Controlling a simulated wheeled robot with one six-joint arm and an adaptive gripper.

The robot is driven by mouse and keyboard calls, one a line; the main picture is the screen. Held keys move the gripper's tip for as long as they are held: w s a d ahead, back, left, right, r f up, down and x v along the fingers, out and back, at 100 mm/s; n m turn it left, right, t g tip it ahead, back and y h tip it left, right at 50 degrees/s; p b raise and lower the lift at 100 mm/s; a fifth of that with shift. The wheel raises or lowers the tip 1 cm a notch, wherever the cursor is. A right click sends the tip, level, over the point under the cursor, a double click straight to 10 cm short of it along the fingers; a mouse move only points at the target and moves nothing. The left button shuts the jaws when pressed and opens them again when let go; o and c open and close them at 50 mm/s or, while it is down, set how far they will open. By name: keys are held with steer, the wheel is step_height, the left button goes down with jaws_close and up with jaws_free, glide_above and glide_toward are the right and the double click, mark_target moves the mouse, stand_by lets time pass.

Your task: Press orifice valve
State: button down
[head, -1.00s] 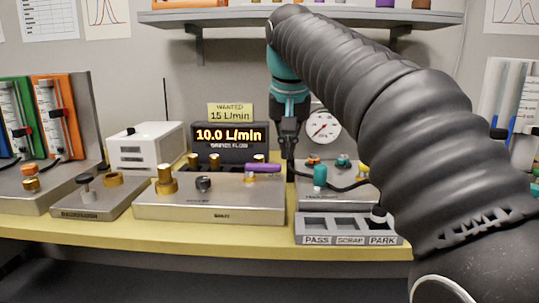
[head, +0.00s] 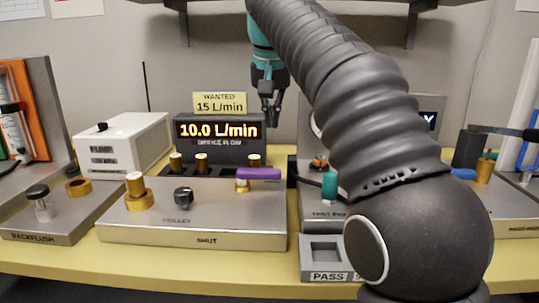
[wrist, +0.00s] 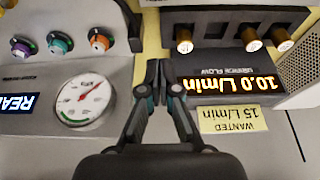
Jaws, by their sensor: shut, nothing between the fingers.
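The orifice flow display (head: 219,131) reads 10.0 L/min. A yellow card (head: 219,103) above it says WANTED 15 L/min. Below is a metal block (head: 190,222) marked COLLET and SHUT, with a dark knob (head: 183,197), a large brass fitting (head: 138,193) and a purple handle (head: 259,173) on a brass stem. No part here is legibly labelled orifice valve. My gripper (head: 270,119) is shut and empty, by the display's upper right corner, apart from the purple handle. In the wrist view my gripper (wrist: 160,68) points between the display and a round gauge (wrist: 84,99).
A white box (head: 122,146) stands left of the display, behind the BACKFLUSH block (head: 50,222). My arm hides much of the test block (head: 320,210) at right. A PASS tray (head: 322,247) is at the bench's front. Shelf supports (head: 182,25) hang above.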

mark_target(259, 177)
steer(key=shift+s+a, duration=0.1)
steer(key=shift+a, duration=0.15)
steer(key=shift+f, duration=0.1)
steer(key=f, duration=0.9)
steer(key=shift+w+f, duration=0.1)
steer(key=shift+w, duration=0.2)
steer(key=shift+s+b, duration=0.35)
steer(key=shift+s, duration=0.35)
